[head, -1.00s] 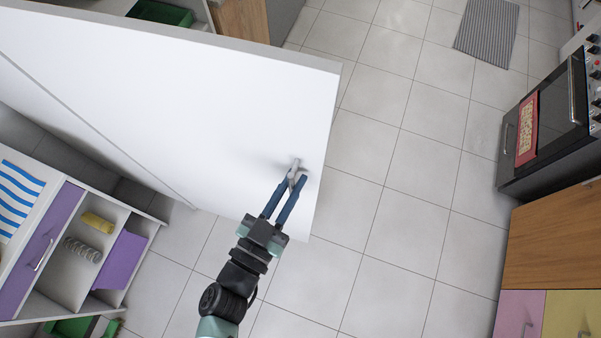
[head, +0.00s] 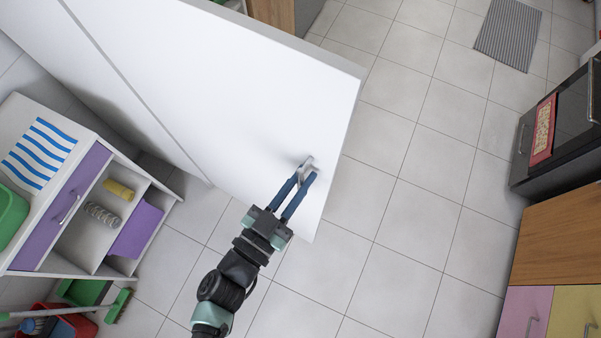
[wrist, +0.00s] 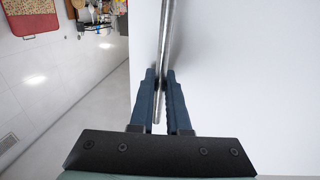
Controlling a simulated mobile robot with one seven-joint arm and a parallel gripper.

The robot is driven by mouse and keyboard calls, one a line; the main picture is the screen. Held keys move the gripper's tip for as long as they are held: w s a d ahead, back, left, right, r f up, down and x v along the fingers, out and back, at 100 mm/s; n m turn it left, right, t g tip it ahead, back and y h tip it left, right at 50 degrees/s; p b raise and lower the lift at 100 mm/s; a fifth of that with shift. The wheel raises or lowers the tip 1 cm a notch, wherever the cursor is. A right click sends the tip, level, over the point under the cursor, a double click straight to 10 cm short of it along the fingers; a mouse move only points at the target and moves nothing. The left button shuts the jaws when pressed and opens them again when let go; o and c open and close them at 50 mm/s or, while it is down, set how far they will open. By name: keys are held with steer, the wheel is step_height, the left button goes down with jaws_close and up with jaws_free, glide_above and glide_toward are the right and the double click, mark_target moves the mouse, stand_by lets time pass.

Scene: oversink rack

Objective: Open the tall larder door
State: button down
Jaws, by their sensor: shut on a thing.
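The tall larder door (head: 235,85) is a large white panel that fills the upper left of the head view. It stands out over the tiled floor. Its metal bar handle (head: 307,163) is near the panel's lower right edge. My gripper (head: 304,178) is shut on the handle, with one blue finger on each side of it. In the wrist view the handle (wrist: 166,45) runs up from between the fingertips of my gripper (wrist: 161,82), and the white door (wrist: 240,70) fills the right side.
An open white shelf unit (head: 80,265) with a purple drawer and door stands at the left. A green broom (head: 118,306) is below it. An oven (head: 563,120) and wooden cabinet (head: 560,240) line the right. The tiled floor (head: 400,200) between is clear.

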steer(key=c, duration=0.9)
jaws_free()
steer(key=shift+b+v, duration=2.35)
steer(key=shift+v, duration=4.1)
